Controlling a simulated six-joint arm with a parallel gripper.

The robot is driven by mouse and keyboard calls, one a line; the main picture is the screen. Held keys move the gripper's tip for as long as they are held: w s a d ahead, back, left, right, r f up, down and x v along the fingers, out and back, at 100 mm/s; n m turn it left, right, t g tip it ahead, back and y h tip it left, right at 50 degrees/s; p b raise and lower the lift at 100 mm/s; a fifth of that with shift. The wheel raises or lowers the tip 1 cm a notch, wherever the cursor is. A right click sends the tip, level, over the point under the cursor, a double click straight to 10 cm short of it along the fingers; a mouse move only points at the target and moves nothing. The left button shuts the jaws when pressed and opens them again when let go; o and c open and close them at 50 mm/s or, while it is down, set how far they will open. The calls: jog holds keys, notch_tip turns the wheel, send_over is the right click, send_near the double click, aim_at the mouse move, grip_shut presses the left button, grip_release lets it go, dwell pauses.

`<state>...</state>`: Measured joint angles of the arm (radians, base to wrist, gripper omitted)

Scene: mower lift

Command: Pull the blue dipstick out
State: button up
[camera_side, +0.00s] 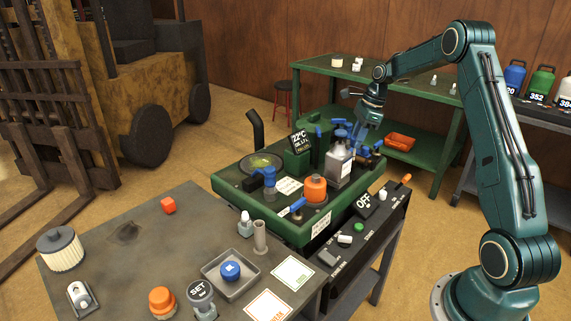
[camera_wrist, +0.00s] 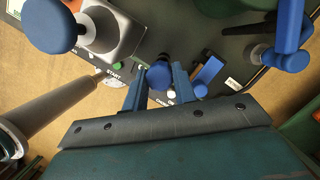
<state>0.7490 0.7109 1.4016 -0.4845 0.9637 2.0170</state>
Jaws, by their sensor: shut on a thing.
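In the wrist view my gripper (camera_wrist: 159,84) has its two blue-grey fingers on either side of a round blue knob (camera_wrist: 158,72), shut on it. This looks like the top of the blue dipstick. The rest of the dipstick is hidden below the knob, so I cannot tell how far it sits in its hole. In the side view my gripper (camera_side: 357,136) points down over the back right of the green machine (camera_side: 234,204), among several blue parts. The dipstick cannot be told apart there.
A grey block-shaped bottle (camera_side: 339,164) with a blue top stands close left of my gripper. An orange cap (camera_side: 315,188) and a blue-handled part (camera_side: 269,177) sit nearer the front. A control panel (camera_side: 366,226) lies along the right edge. A grey bench (camera_side: 130,245) stands in front.

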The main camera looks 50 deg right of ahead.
notch_tip(320, 180, up, 11)
jog(key=shift+f, duration=0.15)
dwell(1.0)
jog(key=shift+w+a, duration=0.1)
dwell(0.5)
